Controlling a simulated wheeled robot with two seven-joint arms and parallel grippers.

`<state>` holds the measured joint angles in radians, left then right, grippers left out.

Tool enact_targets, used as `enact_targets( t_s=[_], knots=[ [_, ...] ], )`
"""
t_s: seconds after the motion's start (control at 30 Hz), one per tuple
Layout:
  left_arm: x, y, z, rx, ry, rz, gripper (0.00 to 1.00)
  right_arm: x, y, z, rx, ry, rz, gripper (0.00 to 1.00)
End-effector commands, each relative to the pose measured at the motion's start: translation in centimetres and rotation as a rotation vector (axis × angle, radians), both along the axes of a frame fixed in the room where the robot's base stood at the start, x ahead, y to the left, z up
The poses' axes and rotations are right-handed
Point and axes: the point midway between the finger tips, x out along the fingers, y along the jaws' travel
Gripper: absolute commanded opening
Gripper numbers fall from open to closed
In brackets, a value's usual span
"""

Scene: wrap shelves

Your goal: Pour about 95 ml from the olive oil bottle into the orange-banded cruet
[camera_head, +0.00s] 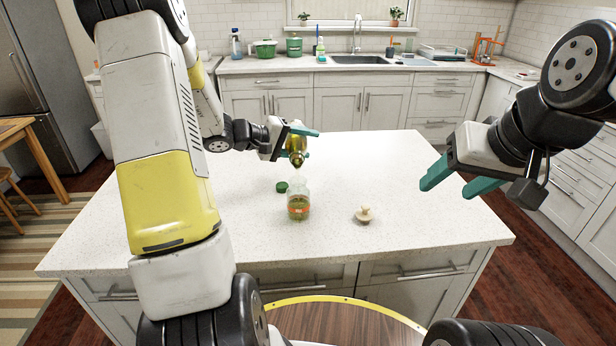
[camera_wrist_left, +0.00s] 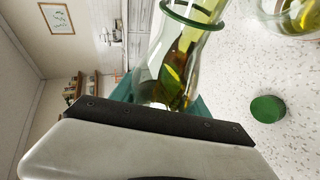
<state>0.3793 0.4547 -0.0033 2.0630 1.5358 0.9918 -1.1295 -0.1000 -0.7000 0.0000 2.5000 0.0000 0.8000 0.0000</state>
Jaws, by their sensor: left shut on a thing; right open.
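My left gripper (camera_head: 303,142) is shut on the olive oil bottle (camera_head: 296,152), a glass bottle with yellow-green oil. The bottle is tilted with its neck down, above and just behind the orange-banded cruet (camera_head: 298,205). In the left wrist view the bottle (camera_wrist_left: 175,60) lies between the jaws with oil inside. The cruet stands upright on the island with some yellow-green liquid low in it; part of it shows in the left wrist view (camera_wrist_left: 295,16). I cannot make out a stream between them. My right gripper (camera_head: 455,180) is open and empty, above the island's right side.
A green cap (camera_head: 282,187) lies on the island (camera_head: 400,225) beside the cruet; it also shows in the left wrist view (camera_wrist_left: 267,109). A beige stopper (camera_head: 364,215) stands to the cruet's right. The island's right and left parts are clear.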

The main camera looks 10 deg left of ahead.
Motion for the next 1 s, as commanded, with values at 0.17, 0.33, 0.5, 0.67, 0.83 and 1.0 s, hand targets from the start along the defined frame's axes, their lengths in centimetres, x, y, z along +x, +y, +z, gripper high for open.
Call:
enact_targets(
  t_s=[0.17,0.33,0.5,0.67,0.83,1.0],
  knots=[
    [0.0,0.0,0.2,0.002,-0.011,0.0,0.0,0.0,0.0,0.0,0.0,0.0,0.0,0.58],
    [0.0,0.0,0.3,0.003,-0.016,0.0,0.0,0.0,0.0,0.0,0.0,0.0,0.0,0.58],
    [0.1,0.0,-0.6,-0.013,0.048,-0.001,0.0,0.0,0.0,0.0,0.0,0.0,0.0,0.58],
    [-0.1,-0.1,-3.2,-0.064,0.26,-0.002,0.0,0.0,0.0,0.0,0.0,0.0,0.0,0.58],
    [-0.2,-0.1,-3.3,-0.072,0.281,0.001,0.0,0.0,0.0,0.0,0.0,0.0,0.0,0.58],
    [-0.2,-0.1,-3.3,-0.072,0.279,0.002,0.0,0.0,0.0,0.0,0.0,0.0,0.0,0.58]
  ],
)
